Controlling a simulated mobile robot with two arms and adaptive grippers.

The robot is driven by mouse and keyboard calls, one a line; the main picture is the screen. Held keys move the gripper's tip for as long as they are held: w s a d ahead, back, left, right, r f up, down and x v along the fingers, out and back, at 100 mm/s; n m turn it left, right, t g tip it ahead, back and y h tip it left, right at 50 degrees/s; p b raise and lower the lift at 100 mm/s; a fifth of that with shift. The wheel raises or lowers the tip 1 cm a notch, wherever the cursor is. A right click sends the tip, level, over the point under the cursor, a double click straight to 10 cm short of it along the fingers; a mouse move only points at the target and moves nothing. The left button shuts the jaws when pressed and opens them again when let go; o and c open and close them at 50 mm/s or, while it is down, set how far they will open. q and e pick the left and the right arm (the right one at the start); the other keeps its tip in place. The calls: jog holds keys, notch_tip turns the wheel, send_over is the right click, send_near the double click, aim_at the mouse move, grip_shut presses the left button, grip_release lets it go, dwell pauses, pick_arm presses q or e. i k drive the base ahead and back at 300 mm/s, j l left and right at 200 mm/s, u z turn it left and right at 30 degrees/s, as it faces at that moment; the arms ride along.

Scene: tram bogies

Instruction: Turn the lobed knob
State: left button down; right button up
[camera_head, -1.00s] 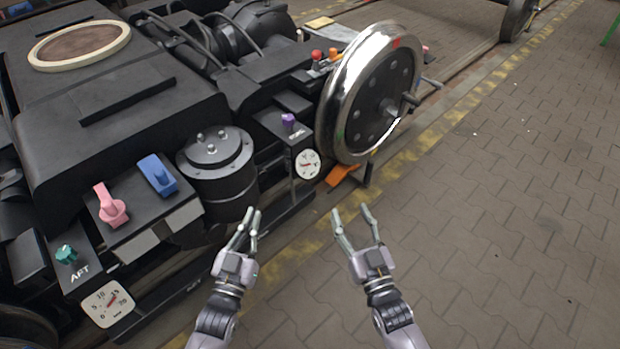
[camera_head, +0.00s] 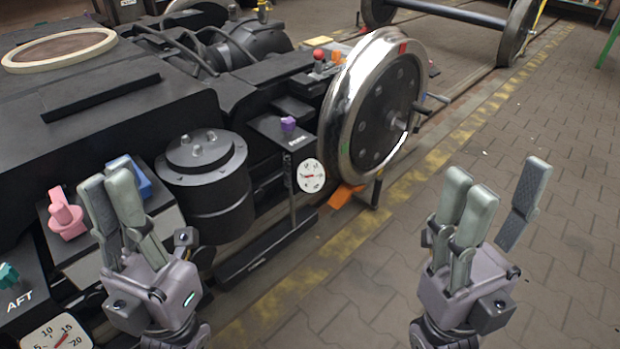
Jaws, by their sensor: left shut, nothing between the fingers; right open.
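A small teal knob (camera_head: 8,275) sits at the left edge above the "AFT" label, partly cut off by the frame. A small purple knob (camera_head: 288,125) stands on a black box beside the big wheel. I cannot tell for sure which of these is the lobed knob. My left gripper (camera_head: 112,185) is shut and empty, raised in front of the panel with the pink and blue switches, right of the teal knob and apart from it. My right gripper (camera_head: 498,192) is open and empty over the paved floor, far to the right of both knobs.
A pink switch (camera_head: 65,214) and a blue switch (camera_head: 140,180), partly hidden by my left gripper, sit on the panel. A black cylinder (camera_head: 205,185) stands beside it. Dial gauges (camera_head: 57,338) and (camera_head: 311,176) face outward.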

aim_at(288, 123)
jog(key=i+j+z, duration=0.2)
jog(key=z, duration=0.2)
jog(key=i+j+z, duration=0.15)
jog(key=j+z, duration=0.65)
jog(key=i, duration=0.05)
